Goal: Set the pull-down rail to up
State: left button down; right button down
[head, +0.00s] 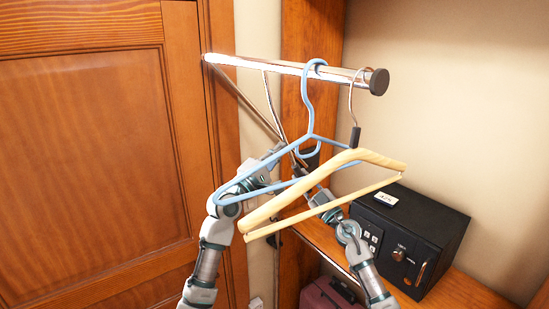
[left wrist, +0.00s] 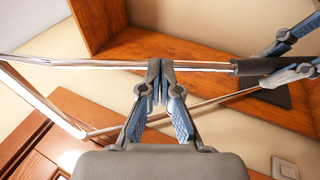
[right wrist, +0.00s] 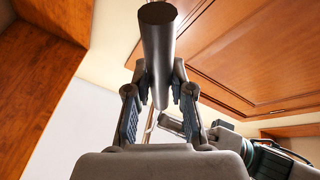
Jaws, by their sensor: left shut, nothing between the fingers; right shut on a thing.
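Hangers partly hide both grippers in the head view.
A blue hanger (head: 308,95) and a wooden hanger (head: 375,158) hang from the rail in front of my arms. A black safe (head: 425,235) stands on the wooden shelf at right, with a small white object (head: 386,199) on top. A wooden door (head: 90,150) fills the left.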

jog(key=shift+s+a+f+n+g+y, duration=0.15)
jog(key=shift+a+f, duration=0.1)
jog(key=shift+f, duration=0.15)
jog(key=shift+w+a+f+n+g+y, duration=0.15)
jog(key=shift+a+f, duration=0.1)
jog(key=shift+f, duration=0.15)
jog(key=c, duration=1.3)
grip_release()
jog(key=shift+s, duration=0.15)
jog(key=o, duration=0.3)
jog(key=shift+f, duration=0.1)
jog(key=shift+d, duration=0.1)
